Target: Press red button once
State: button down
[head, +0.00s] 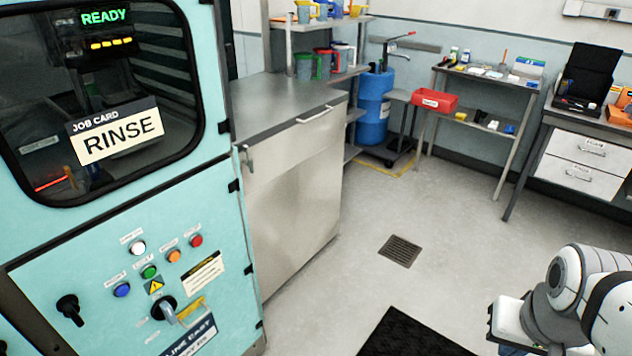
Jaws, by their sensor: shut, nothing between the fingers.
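A small round red button (196,240) is on the lower front of the teal machine (219,190) at the left. It is in the upper right of a group of buttons, with a small label above it. An orange button (173,255) is just below and left of it, then green (149,271) and blue (122,290) ones, and a white one (138,247). Part of my arm shows at the bottom right, well away from the machine. I cannot make out my gripper's fingers. Nothing touches the red button.
A silver lever (163,309) sticks out below the buttons, and a black knob (70,308) is at their left. The machine's display (105,17) reads READY and a card (115,132) reads RINSE. A steel cabinet (290,190) stands beside it.

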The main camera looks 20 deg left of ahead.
aim_at(198, 240)
jog(key=z, duration=1.2)
jog(key=k, duration=2.25)
jog(key=u, duration=1.2)
jog(key=i, duration=1)
jog(key=u, duration=0.1)
